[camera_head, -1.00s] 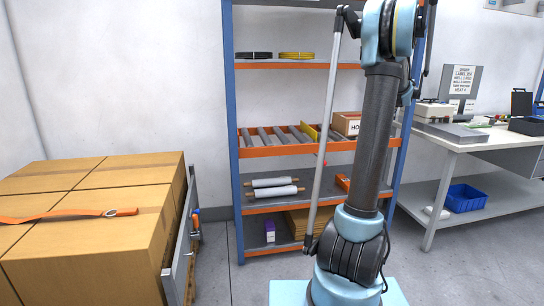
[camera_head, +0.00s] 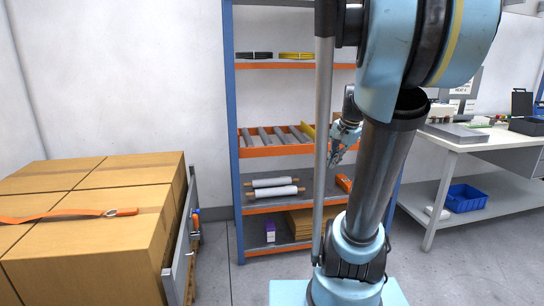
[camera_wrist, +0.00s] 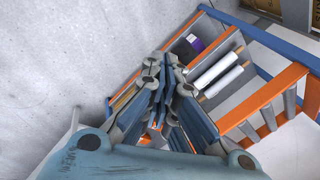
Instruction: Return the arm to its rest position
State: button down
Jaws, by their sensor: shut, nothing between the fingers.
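My arm (camera_head: 385,170) rises from its light blue base plate on the right of centre in the head view, with its upper blue joint large and close to the camera. My gripper (camera_head: 336,158) shows behind the arm, in front of the shelf rack in the picture, pointing down. In the wrist view my gripper (camera_wrist: 168,68) has its fingers together and holds nothing. Part of the forearm between the upper joint and the gripper is hidden.
A blue and orange shelf rack (camera_head: 234,140) stands behind my arm, with white rolls (camera_head: 273,191) on it. Strapped cardboard boxes (camera_head: 95,240) stand at left. A workbench (camera_head: 460,142) with a blue bin (camera_head: 465,198) below stands at right. Bare floor lies between boxes and rack.

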jog(key=s+a+f+n+h, duration=0.1)
jog(key=s+f+n, duration=0.3)
jog(key=s, duration=0.5)
jog(key=s+a+f+n+g+h, duration=0.1)
jog(key=s+a+f+n, duration=0.1)
jog(key=s+f+n, duration=0.3)
jog(key=s+f, duration=0.4)
jog(key=s, duration=0.1)
jog(key=shift+f, duration=0.15)
jog(key=shift+a, duration=0.1)
jog(key=shift+w+f, duration=0.2)
jog(key=shift+w, duration=0.2)
